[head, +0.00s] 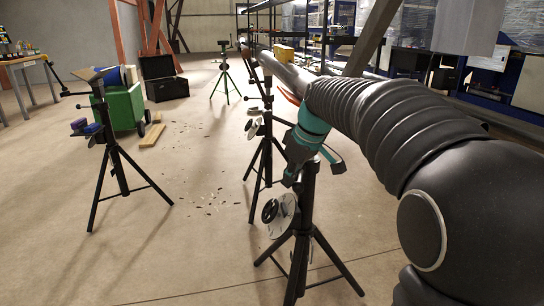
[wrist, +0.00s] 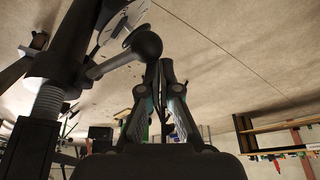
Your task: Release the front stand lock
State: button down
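The front stand (head: 302,215) is a black tripod under the near end of the pipe. A dark round knob (head: 270,210) and a pale disc (head: 284,212) sit on its left side. In the wrist view its dark column (wrist: 62,62) stands at left, with a short lever ending in a dark ball knob (wrist: 146,43). My gripper (wrist: 161,72) has its two fingertips close together, just right of and below the ball knob. I see nothing held between them. Whether a finger touches the knob is unclear. In the head view my wrist hides the stand's top.
More tripod stands are at the middle (head: 266,135), at the back (head: 224,75) and at left (head: 112,145). A green cart (head: 124,108) and a black case (head: 163,78) stand behind. Loose bits lie on the floor. The floor left of the front stand is mostly clear.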

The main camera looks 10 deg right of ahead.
jog(key=shift+s+d, duration=0.15)
jog(key=shift+d, duration=0.15)
dwell(0.4)
jog(key=w+a+r+p, duration=0.1)
jog(key=a+p, duration=0.1)
jog(key=a, duration=0.2)
jog(key=w+d+p+v, duration=0.1)
jog(key=v, duration=0.8)
jog(key=w+p+v, duration=0.2)
jog(key=v, duration=0.8)
jog(key=shift+d+r, duration=0.35)
jog(key=shift+d, duration=0.05)
